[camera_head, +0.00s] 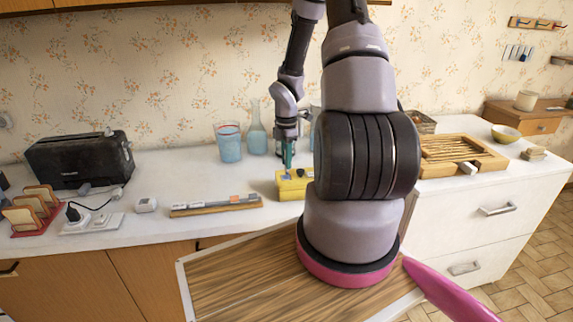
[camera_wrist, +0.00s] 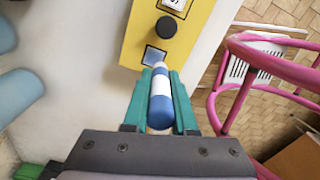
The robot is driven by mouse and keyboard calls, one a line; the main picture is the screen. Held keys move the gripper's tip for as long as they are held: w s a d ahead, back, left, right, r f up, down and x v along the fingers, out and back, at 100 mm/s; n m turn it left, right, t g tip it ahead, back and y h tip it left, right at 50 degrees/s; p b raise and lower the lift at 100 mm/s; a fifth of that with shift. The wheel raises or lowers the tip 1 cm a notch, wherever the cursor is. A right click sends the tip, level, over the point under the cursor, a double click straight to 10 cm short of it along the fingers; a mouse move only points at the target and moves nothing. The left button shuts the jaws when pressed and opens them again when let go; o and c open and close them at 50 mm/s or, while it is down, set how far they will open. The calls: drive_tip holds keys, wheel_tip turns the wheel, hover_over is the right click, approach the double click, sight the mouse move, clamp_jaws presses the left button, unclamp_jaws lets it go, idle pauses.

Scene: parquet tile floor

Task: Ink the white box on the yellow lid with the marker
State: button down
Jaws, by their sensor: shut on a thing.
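My gripper (camera_wrist: 160,76), with green fingers, is shut on a blue and white marker (camera_wrist: 160,106). The marker's pale tip end points toward the yellow lid (camera_wrist: 188,38). In the head view my gripper (camera_head: 288,160) is above the yellow lid (camera_head: 291,188) on the counter, whose right part is hidden by my arm.
A toaster (camera_head: 80,160), a blue cup (camera_head: 228,143), a flask (camera_head: 256,135) and a long narrow strip (camera_head: 215,206) share the white counter (camera_head: 165,188). A wooden tray (camera_head: 490,158) lies to the right. A white-labelled patch (camera_wrist: 174,5) is farther up the lid.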

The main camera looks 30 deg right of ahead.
drive_tip(key=shift+r, duration=2.5)
